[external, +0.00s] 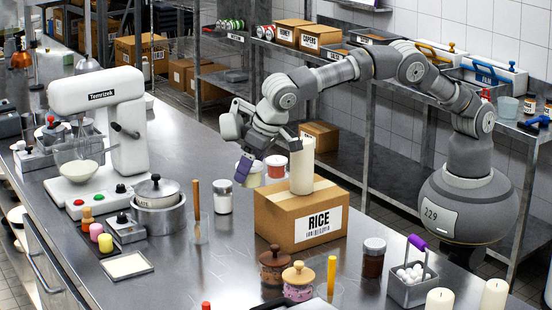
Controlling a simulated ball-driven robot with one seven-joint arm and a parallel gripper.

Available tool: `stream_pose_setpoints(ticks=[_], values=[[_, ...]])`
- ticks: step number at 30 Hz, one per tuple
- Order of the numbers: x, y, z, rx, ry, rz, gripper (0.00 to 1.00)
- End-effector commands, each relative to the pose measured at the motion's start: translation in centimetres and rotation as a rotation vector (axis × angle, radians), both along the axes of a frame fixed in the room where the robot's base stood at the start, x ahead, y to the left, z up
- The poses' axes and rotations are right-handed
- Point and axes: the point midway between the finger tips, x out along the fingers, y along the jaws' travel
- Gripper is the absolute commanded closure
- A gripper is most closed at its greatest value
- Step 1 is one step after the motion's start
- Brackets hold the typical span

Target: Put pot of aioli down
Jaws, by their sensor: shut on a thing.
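My gripper (250,163) points down over the middle of the counter, just left of the rice box, with a purple part at its lower end. A small pale pot (257,178), which looks like the pot of aioli, shows at the jaws, partly hidden by them. My gripper appears shut on it. I cannot clearly tell whether the pot's base touches the counter. A pot with a red top (276,165) stands close on its right.
The rice box (285,222) stands right of my gripper, with a tall cream cylinder (301,168) on top. A white-lidded jar (222,196) stands to the left. Lidded jars (272,265) and an egg basket (412,285) are nearer. Bare steel counter (205,150) lies left of my gripper.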

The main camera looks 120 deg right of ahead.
Motion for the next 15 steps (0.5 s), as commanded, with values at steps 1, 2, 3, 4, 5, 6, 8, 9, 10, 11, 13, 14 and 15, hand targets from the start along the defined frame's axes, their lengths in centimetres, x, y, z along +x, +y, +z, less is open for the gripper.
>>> stream_pose_setpoints(ticks=[1, 2, 3, 4, 5, 6, 8, 9, 10, 11, 13, 14, 15], values=[[0.3, 1.0, 0.0, 0.0, 0.001, 0.002, 0.61], [0.5, 1.5, 0.0, 0.0, 0.0, 0.002, 0.61], [0.7, 2.2, 0.0, -0.001, -0.001, 0.002, 0.61], [0.9, 2.7, 0.0, 0.0, 0.0, 0.002, 0.61], [0.9, 2.9, -0.4, 0.0, 0.003, 0.0, 0.61], [0.8, 2.7, -1.3, 0.0, 0.005, -0.002, 0.61], [0.8, 2.7, -2.5, 0.0, 0.003, -0.001, 0.61], [0.8, 2.7, -3.2, 0.0, 0.004, 0.0, 0.61], [0.8, 2.7, -4.0, 0.001, 0.004, 0.0, 0.61], [0.8, 2.7, -4.6, 0.0, 0.005, -0.001, 0.61], [0.8, 2.6, -6.0, 0.001, 0.004, 0.0, 0.61], [0.8, 2.6, -6.8, 0.001, 0.004, 0.0, 0.61], [0.8, 2.6, -7.7, 0.0, 0.004, 0.0, 0.61]])
